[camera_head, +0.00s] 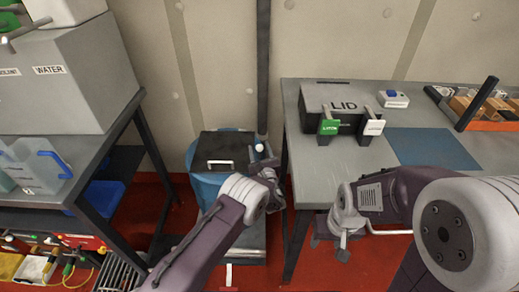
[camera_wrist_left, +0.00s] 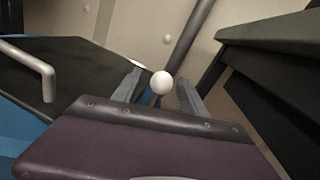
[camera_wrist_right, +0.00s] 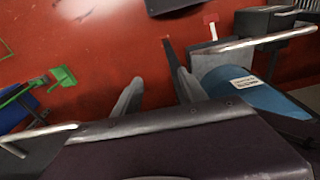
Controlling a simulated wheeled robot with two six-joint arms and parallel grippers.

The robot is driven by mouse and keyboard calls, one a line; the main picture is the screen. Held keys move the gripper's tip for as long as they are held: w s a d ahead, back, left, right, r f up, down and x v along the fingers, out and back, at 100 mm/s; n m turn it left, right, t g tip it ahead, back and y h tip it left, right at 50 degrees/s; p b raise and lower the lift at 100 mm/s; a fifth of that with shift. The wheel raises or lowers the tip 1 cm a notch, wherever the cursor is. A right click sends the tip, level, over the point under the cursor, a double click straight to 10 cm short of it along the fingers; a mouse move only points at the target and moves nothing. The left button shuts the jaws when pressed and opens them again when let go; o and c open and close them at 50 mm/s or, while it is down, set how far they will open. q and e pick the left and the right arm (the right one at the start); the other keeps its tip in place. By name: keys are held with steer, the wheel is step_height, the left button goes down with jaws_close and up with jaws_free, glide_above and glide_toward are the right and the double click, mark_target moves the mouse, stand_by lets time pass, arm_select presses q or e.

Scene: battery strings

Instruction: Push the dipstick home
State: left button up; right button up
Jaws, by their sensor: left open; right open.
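The dipstick's white ball knob (camera_head: 259,147) stands at the right edge of the blue drum (camera_head: 203,190), beside its black lid (camera_head: 225,145). In the left wrist view the knob (camera_wrist_left: 161,83) appears between the fingertips of my left gripper (camera_wrist_left: 158,88). The fingers are open and spread on both sides of it; I cannot tell whether they touch it. Most of the dipstick's rod is hidden below the knob. My left gripper (camera_head: 266,170) is at the drum's right side. My right gripper (camera_head: 341,240) is open and empty, low in front of the right table.
A dark vertical pole (camera_head: 263,65) rises behind the drum. A shelf unit (camera_head: 75,150) stands on the left. Red floor shows between.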

arm_select(q)
steer(key=s+d+p, duration=0.1)
steer(key=s, duration=0.7)
steer(key=shift+s+d, duration=0.3)
steer(key=shift+d, duration=0.1)
